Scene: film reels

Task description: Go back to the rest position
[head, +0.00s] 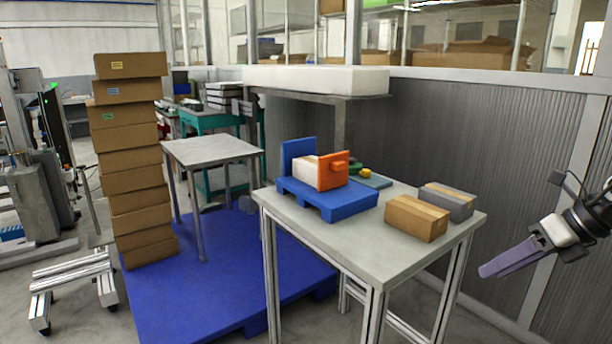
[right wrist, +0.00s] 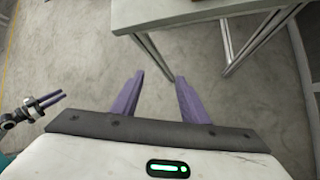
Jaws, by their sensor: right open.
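My right gripper (head: 484,272) hangs at the right of the head view, to the right of the work table and clear of it. Its purple fingers are seen nearly edge-on there. In the right wrist view the right gripper (right wrist: 158,80) is open, with bare grey floor between its fingers and nothing held. My left gripper (right wrist: 62,96) shows small at the left edge of the right wrist view, over the floor. Its fingers look close together, but I cannot tell whether they are open or shut. It is not in the head view.
The work table (head: 340,232) carries a blue fixture (head: 335,203) with a white block and orange plate (head: 333,172), a brown box (head: 416,218) and a grey box (head: 450,200). A tall carton stack (head: 135,185) stands left on a blue platform (head: 215,290). A ribbed wall (head: 490,140) is behind.

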